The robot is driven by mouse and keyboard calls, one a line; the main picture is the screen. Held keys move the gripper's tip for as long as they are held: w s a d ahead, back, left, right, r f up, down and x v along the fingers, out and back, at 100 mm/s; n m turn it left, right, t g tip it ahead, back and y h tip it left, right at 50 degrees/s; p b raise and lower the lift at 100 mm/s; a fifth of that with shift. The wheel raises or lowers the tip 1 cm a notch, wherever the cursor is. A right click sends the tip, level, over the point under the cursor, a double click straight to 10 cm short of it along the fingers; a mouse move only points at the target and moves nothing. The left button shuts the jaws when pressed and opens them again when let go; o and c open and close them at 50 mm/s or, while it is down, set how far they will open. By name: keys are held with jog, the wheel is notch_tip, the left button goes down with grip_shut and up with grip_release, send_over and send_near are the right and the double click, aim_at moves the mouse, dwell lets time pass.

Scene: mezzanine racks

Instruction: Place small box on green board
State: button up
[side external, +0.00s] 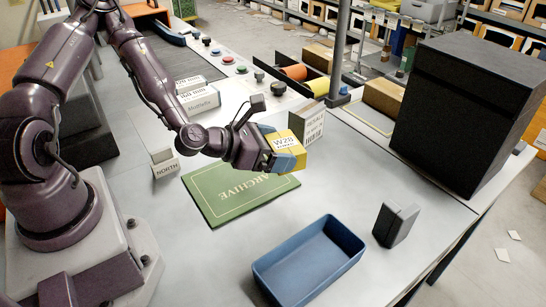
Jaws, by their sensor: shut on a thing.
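My gripper (278,155) is shut on a small yellow box (285,141) with a white label reading W28. It holds the box above the far right corner of the green board (222,197). The board is marked ARCHIVE and lies flat on the grey table. My wrist hides part of the board's far edge. I cannot tell the exact height of the box above the board.
A blue tray (262,276) and a small dark box (396,225) stand to the right and near side. A white box (310,122) stands just behind my gripper. White boxes (198,101) lie behind my arm. A big black case (455,120) stands at right.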

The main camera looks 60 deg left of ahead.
aim_at(260, 180)
jog(key=a+f+n+y, duration=0.1)
jog(key=a+f, duration=0.1)
jog(key=a+f+y, duration=0.1)
jog(key=a+f, duration=0.1)
jog(key=a+f+n+y, duration=0.1)
jog(key=a+f, duration=0.1)
jog(key=shift+a+n, duration=0.3)
jog(key=shift+t, duration=0.3)
jog(key=shift+f, duration=2.3)
jog(key=shift+f, duration=0.1)
jog(key=o, duration=0.6)
jog(key=shift+o, duration=0.3)
